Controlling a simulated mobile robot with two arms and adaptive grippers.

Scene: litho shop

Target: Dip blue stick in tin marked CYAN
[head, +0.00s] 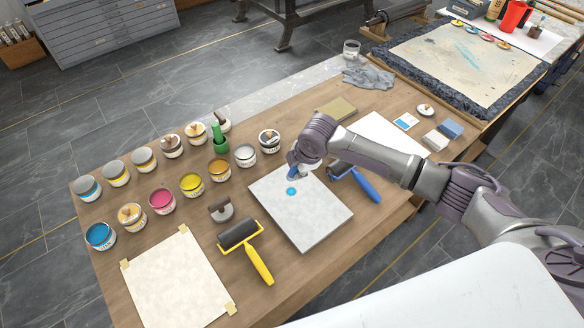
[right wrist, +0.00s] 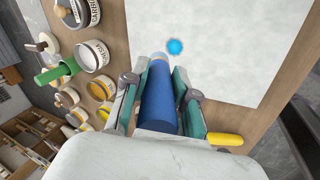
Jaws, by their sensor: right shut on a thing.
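My right gripper (head: 294,172) is shut on a blue stick (right wrist: 158,100) above the pale slab (head: 315,225). In the right wrist view the stick lies between the two fingers of the gripper (right wrist: 152,85), its lighter tip pointing at the slab. A small cyan dab (head: 291,191) is on the slab near the tip; I cannot tell whether they touch. An open tin of blue ink (head: 100,235) stands at the table's front left corner, well away from the gripper; its label is not readable. My left gripper is not in view.
Several other tins stand in rows, including magenta (head: 161,200) and yellow (head: 191,184). A taped paper sheet (head: 178,280) covers the front.

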